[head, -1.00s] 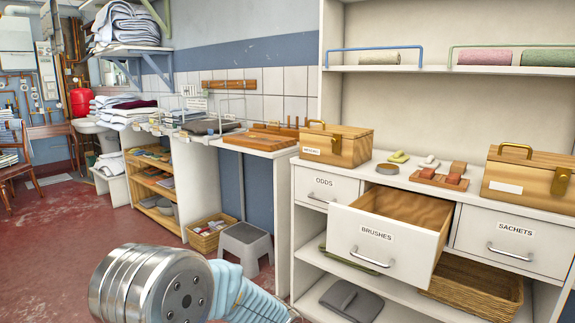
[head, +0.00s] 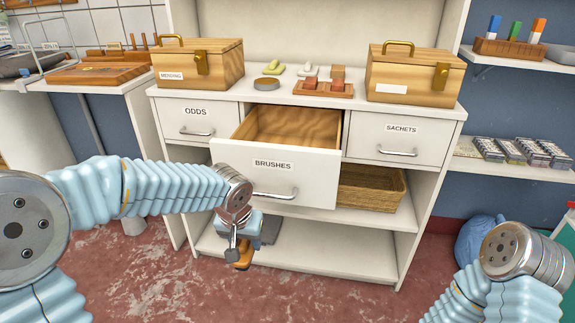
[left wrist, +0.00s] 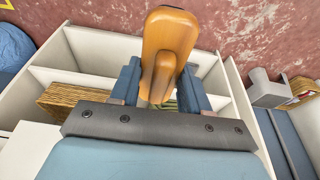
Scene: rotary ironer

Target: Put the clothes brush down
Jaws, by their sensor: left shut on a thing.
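My left gripper (head: 238,250) is shut on the clothes brush (head: 244,261), a small orange-brown wooden piece, held low in front of the cabinet. In the left wrist view the brush (left wrist: 168,42) sticks out between the two blue fingers, its handle pinched; its underside is hard to see. The drawer labelled BRUSHES (head: 302,180) is pulled open, above and behind the gripper; the part of its inside that shows is bare wood. My right arm shows at the lower right, but its gripper is out of view.
The ODDS (head: 185,118) and SACHETS (head: 400,140) drawers are closed. A wicker basket (head: 370,190) sits on the shelf below.

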